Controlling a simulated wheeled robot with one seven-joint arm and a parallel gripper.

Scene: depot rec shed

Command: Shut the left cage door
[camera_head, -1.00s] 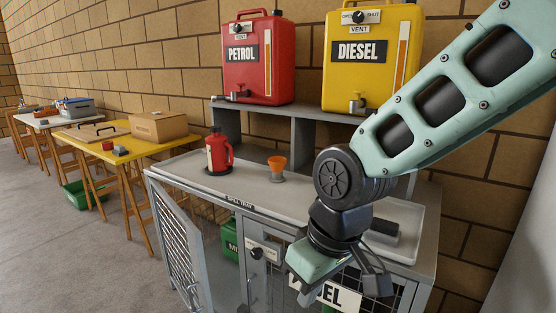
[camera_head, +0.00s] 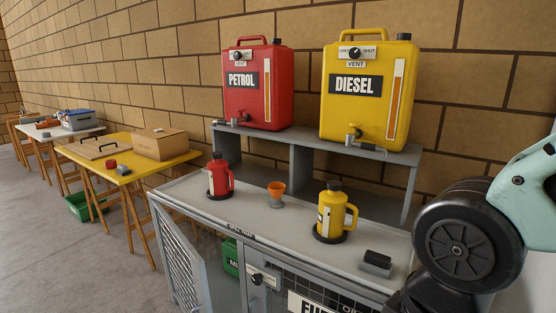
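The left cage door (camera_head: 182,264) is a grey-framed mesh panel at the lower left. It stands open, swung outward from the left end of the grey cabinet, and its lower part is cut off by the picture edge. The opening beside it shows part of a green container (camera_head: 230,256) inside. A panel with a black knob (camera_head: 257,279) stands to the right of the opening. My arm is at the lower right; my gripper is out of view.
A red can (camera_head: 220,178), orange funnel (camera_head: 276,190), yellow can (camera_head: 331,214) and dark-topped block (camera_head: 376,263) stand on the cabinet top (camera_head: 250,212). Petrol (camera_head: 258,100) and diesel (camera_head: 366,110) containers stand on the shelf behind. A yellow table (camera_head: 125,170) is at left.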

